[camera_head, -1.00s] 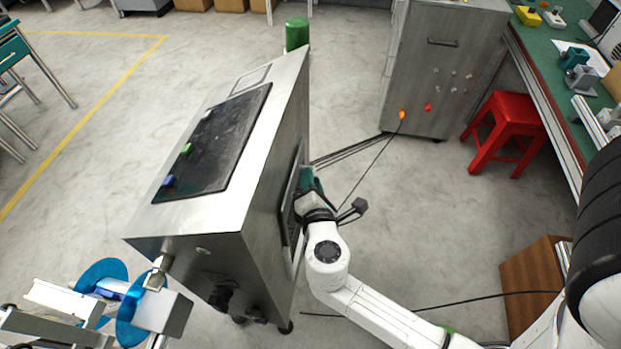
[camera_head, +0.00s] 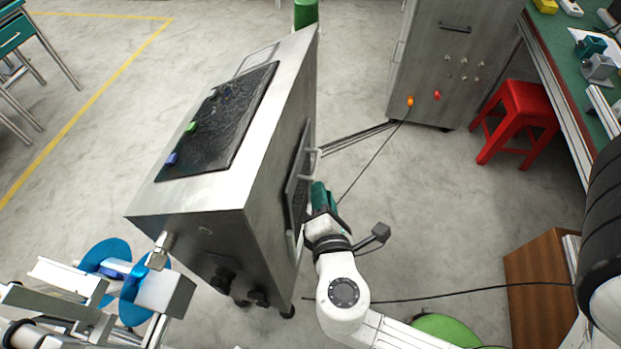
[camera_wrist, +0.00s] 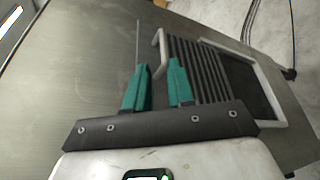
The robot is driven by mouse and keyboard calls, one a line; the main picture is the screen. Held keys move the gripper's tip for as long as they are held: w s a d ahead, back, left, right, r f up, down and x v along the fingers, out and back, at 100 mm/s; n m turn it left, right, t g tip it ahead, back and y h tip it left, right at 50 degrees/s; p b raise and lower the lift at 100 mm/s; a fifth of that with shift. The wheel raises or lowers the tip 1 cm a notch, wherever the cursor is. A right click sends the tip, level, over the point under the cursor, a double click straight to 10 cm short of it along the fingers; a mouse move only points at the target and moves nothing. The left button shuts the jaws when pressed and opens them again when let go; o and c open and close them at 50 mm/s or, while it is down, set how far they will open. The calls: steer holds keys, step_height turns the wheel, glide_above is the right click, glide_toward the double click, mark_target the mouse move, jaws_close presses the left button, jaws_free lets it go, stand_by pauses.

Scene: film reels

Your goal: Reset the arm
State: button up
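My gripper (camera_head: 322,196) is at the right side of a steel machine cabinet (camera_head: 275,185), close to a framed dark ribbed panel (camera_head: 299,185) with a light handle (camera_head: 312,163). I cannot tell whether a finger touches the handle. My white arm (camera_head: 345,290) reaches in from the lower right.
Blue reels (camera_head: 105,262) are at the lower left. A grey cabinet (camera_head: 445,60), red stool (camera_head: 515,120), green-topped bench (camera_head: 555,60) and brown box (camera_head: 535,270) stand to the right. Black cables (camera_head: 450,293) cross the floor.

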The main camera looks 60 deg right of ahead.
stand_by(0.3)
steer(key=s+d+f+m+g+y, duration=0.45)
steer(key=f+m+g, duration=0.2)
steer(key=m, duration=0.35)
steer(key=s+a+f+m+g+y, duration=0.2)
steer(key=s+a+f+m+y, duration=0.1)
steer(key=a+y, duration=0.4)
steer(key=shift+a+f+m, duration=0.3)
steer(key=shift+f+m, duration=0.5)
steer(key=shift+s+y, duration=0.1)
steer(key=shift+y, duration=0.15)
